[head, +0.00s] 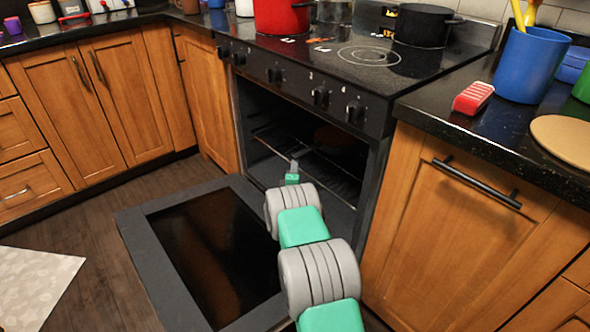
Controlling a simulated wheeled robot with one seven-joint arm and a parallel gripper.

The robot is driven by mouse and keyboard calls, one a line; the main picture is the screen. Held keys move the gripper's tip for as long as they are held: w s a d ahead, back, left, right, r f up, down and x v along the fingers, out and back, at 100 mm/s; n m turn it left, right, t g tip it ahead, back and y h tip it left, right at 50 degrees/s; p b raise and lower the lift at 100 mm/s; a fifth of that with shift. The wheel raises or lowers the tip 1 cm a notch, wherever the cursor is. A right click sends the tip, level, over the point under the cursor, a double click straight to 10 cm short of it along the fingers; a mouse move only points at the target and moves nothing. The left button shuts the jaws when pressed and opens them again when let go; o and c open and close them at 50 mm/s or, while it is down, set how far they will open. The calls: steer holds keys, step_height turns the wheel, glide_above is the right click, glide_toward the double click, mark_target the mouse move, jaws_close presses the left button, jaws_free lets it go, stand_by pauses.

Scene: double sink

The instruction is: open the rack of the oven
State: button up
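The oven (238,116) stands below the stovetop with its door (150,262) folded down flat and its cavity dark. The wire rack (340,178) lies level inside the cavity, and its front edge shows near the opening. A dark round thing (342,141) appears to rest on the rack; it is too dim to name. My arm reaches from the lower right over the open door. My gripper (293,167) is at the oven opening, close to the rack's front part. Its fingers are tiny and partly hidden by my arm, so contact with the rack and finger opening cannot be told.
Knobs line the oven's front panel (295,83). A red pot (281,17) and a black pot (422,25) stand on the stovetop. Wooden cabinets flank the oven, with a handle (477,184) at right. The wooden floor (95,215) is clear between the left cabinets and the door.

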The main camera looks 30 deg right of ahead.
jaws_close()
stand_by(1.1)
